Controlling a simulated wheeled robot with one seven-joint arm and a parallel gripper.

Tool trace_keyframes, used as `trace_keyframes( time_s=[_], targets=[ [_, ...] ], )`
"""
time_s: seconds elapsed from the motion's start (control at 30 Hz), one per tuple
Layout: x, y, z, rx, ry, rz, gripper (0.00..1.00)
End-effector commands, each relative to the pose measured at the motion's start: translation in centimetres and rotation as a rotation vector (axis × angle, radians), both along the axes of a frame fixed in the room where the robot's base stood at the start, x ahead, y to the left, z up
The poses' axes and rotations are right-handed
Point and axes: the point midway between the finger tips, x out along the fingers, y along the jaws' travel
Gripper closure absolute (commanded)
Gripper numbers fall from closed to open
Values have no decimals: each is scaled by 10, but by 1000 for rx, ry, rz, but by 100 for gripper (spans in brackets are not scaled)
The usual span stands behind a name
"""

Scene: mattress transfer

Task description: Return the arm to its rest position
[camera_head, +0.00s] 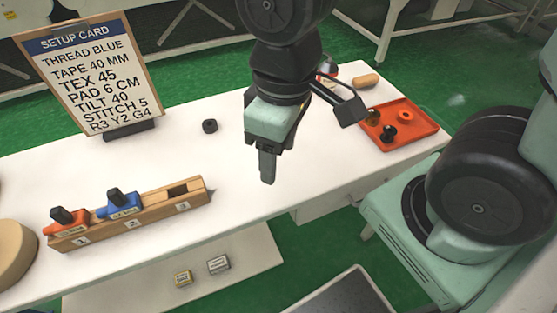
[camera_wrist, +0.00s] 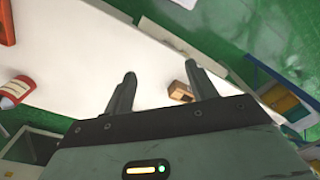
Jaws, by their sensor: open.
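My gripper (camera_head: 267,178) hangs over the white table (camera_head: 225,185), pointing down, with nothing visible in it. A wooden block (camera_wrist: 180,92) lies beyond the fingers there, not touching as far as I can tell. In the head view the wooden rack (camera_head: 160,219) stands left of my gripper, holding an orange-handled piece (camera_head: 68,229) in slot 1 and a blue-handled piece (camera_head: 119,205) in slot 2. Slot 3 looks empty.
A setup card (camera_head: 90,75) stands at the back left, near a small black ring (camera_head: 209,126). An orange tray (camera_head: 424,127) with small parts sits at the right, near a tan block (camera_head: 365,80). A red and white bottle (camera_wrist: 14,92) shows in the wrist view. Two small boxes (camera_head: 218,264) lie on the lower shelf.

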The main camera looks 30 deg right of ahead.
Motion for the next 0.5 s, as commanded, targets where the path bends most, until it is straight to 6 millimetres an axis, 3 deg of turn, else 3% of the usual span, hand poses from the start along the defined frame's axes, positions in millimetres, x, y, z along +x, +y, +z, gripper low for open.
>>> trace_keyframes(
  time_s=[0.2, 0.5],
  targets=[
    [-25, 15, 4, -6, -7, 20, 43],
    [-26, 15, 4, -7, -6, 17, 43]
  ],
)
